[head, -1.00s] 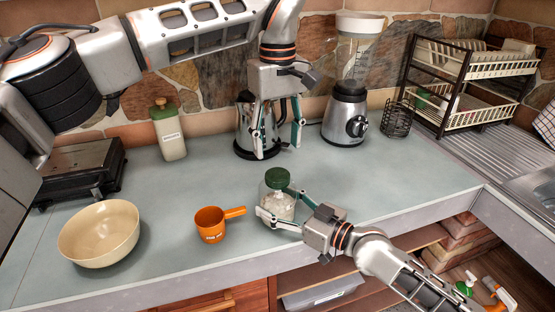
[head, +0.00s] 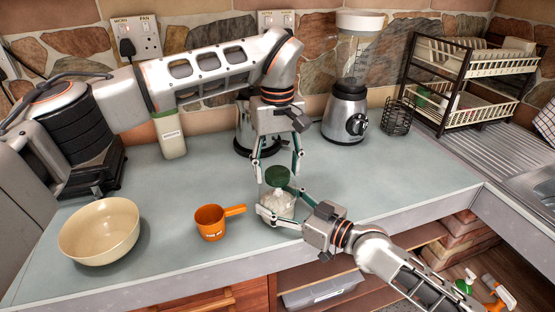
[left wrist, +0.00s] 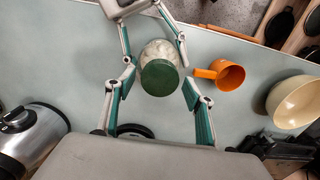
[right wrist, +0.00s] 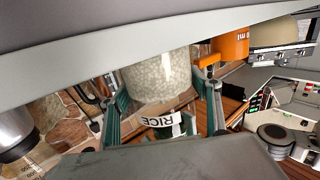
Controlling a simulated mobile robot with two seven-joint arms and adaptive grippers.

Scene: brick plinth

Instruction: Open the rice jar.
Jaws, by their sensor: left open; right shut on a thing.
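The rice jar (head: 277,203) is clear glass with white grains and a dark green lid (head: 277,176). It stands upright near the counter's front edge. In the right wrist view the jar (right wrist: 160,75) shows a RICE label. My right gripper (head: 278,206) is shut on the jar's body from the right. My left gripper (head: 279,166) points down with its fingers open, just above and around the lid, not clamped on it. The left wrist view shows the lid (left wrist: 159,78) ahead of and between the open left fingers (left wrist: 160,95).
An orange measuring cup (head: 211,222) and a cream bowl (head: 98,232) stand left of the jar. A kettle (head: 243,130), a blender (head: 345,110) and a labelled jar (head: 170,137) stand behind. The counter (head: 400,175) right of the jar is clear.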

